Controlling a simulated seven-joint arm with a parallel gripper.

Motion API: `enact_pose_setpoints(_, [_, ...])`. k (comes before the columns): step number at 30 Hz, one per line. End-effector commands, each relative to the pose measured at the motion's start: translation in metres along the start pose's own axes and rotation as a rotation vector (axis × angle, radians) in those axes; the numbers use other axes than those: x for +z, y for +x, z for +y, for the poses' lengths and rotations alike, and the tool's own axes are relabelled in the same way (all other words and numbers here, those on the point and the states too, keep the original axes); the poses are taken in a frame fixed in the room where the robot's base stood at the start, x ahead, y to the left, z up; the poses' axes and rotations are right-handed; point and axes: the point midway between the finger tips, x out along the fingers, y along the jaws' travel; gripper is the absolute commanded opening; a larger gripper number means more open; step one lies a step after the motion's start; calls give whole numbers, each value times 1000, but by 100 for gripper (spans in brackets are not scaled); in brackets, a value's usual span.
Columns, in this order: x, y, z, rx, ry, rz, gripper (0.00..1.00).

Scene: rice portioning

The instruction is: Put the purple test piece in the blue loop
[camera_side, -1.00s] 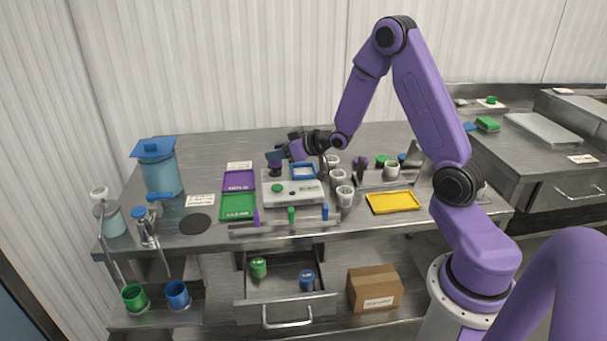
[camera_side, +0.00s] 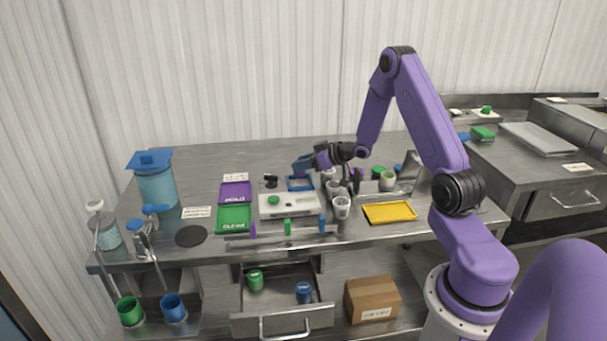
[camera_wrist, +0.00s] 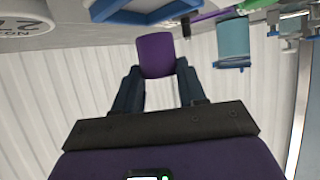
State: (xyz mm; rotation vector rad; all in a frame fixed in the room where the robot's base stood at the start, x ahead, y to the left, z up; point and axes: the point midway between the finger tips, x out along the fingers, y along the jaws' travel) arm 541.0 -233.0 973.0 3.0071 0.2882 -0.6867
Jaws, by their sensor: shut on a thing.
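My gripper (camera_side: 303,167) is over the back middle of the table. In the wrist view my gripper (camera_wrist: 160,75) is shut on the purple test piece (camera_wrist: 157,55), a plain purple block between the dark fingertips. In the side view the piece is hard to make out against the fingers. The blue loop (camera_side: 300,189), a square blue frame, lies just below and beside the gripper, behind the white device. In the wrist view the blue loop (camera_wrist: 106,10) is at the top, apart from the held piece. The gap between piece and loop cannot be judged exactly.
The white device (camera_side: 289,206) with a green button and a black post (camera_side: 270,181) stands in front. White cups (camera_side: 341,208) stand close on the right. Purple (camera_side: 235,192) and green (camera_side: 233,218) trays lie left, a yellow tray (camera_side: 389,212) right. A drawer (camera_side: 283,300) is open below.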

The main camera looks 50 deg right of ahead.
Motion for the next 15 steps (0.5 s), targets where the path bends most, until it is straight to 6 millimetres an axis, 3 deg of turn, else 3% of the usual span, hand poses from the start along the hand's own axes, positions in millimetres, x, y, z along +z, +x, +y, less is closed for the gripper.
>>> enact_pose_setpoints(9, [30, 14, 0, 1, 2, -2, 10])
enact_pose_setpoints(15, [32, 15, 0, 2, 0, 1, 10])
